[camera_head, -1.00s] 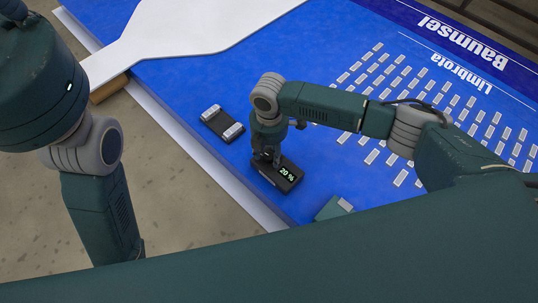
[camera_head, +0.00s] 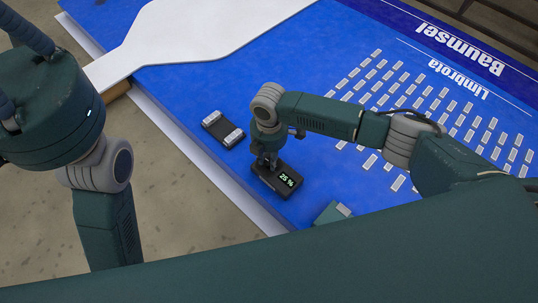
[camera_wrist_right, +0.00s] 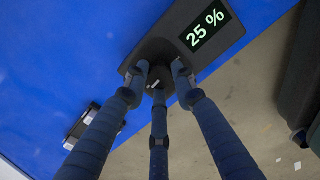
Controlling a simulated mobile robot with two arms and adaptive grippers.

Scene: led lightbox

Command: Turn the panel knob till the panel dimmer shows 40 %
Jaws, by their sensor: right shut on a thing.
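The panel dimmer (camera_head: 278,182) is a small black box on the blue panel, near its front edge. Its green display reads 25 %, clearest in the right wrist view (camera_wrist_right: 205,30). My right gripper (camera_head: 267,160) comes down on the dimmer from above. In the right wrist view its fingers (camera_wrist_right: 158,84) are shut around the dark round panel knob (camera_wrist_right: 157,66), which bears a small light mark. The fingers hide part of the knob. My left arm is at the left of the head view, and its gripper is out of the picture.
A black device with two silver ends (camera_head: 222,130) lies left of and behind the dimmer. A green box (camera_head: 333,213) lies to its right. Rows of small white modules (camera_head: 430,100) cover the right of the blue panel (camera_head: 200,85). A white sheet (camera_head: 190,30) lies at the back.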

